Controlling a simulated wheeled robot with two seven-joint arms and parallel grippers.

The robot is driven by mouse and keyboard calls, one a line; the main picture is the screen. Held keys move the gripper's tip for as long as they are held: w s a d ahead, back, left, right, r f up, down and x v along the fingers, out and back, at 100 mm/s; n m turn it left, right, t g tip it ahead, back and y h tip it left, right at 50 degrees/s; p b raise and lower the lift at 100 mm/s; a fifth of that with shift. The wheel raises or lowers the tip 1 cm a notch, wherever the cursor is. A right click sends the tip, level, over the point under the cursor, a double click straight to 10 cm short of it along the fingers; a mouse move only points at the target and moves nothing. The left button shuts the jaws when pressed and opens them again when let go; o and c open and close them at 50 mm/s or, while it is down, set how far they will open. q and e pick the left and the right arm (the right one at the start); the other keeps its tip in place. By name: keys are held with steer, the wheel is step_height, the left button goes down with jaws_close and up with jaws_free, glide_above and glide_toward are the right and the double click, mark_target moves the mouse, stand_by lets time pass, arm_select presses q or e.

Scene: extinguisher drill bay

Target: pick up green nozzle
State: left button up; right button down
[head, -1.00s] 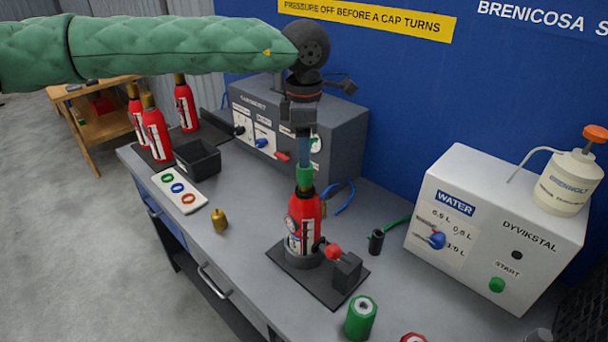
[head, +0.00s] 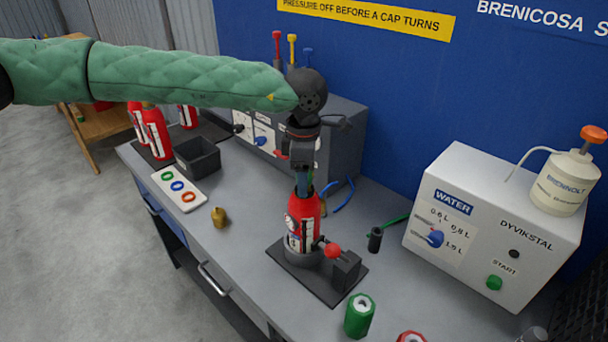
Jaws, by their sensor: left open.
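A green nozzle (head: 397,220), which looks like a green hose with a black cylinder (head: 375,240) at its end, lies on the bench right of the clamped red extinguisher (head: 303,220). My left gripper (head: 303,188) is open and points down at the top of that extinguisher, left of the nozzle and apart from it. Its fingers cover the extinguisher's neck, so I cannot tell whether they touch it. The extinguisher stands upright in a black fixture (head: 345,272) with a red knob. My right gripper is not in view.
A white water box (head: 470,255) stands at the right and a dark grey test box (head: 345,140) behind my gripper. A green cylinder (head: 360,315) stands at the front, a brass piece (head: 219,217) at the left. A blue hose (head: 345,196) lies behind the extinguisher.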

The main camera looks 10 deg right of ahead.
arm_select(q)
steer(key=c, duration=1.1)
